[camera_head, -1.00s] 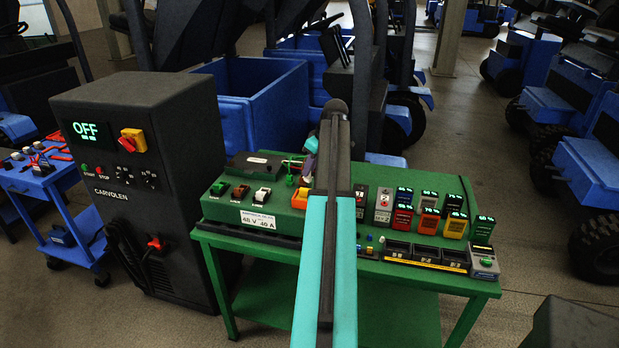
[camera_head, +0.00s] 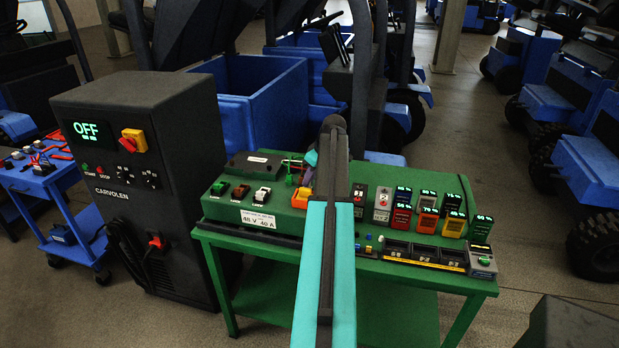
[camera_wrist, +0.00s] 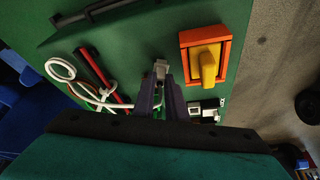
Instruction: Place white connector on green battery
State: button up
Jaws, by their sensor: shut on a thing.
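My gripper (camera_wrist: 160,82) has its two dark purple fingers closed on a small pale piece, seemingly the white connector (camera_wrist: 161,67), at the fingertips in the wrist view. A white cable (camera_wrist: 62,72) loops on the left and runs toward the fingers.
The green bench (camera_head: 430,281) carries several coloured batteries (camera_head: 427,218) and a row of dark slots (camera_head: 425,253). An orange switch with a yellow handle (camera_wrist: 208,66) is right of the fingers. A dark charger cabinet (camera_head: 150,190) showing OFF stands left.

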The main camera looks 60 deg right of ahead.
jog(key=shift+f, duration=0.25)
jog(key=o, duration=0.7)
jog(key=shift+r, duration=0.1)
jog(key=b+v, duration=0.3)
jog(key=v, duration=0.9)
jog(key=shift+r, duration=0.2)
dwell(0.6)
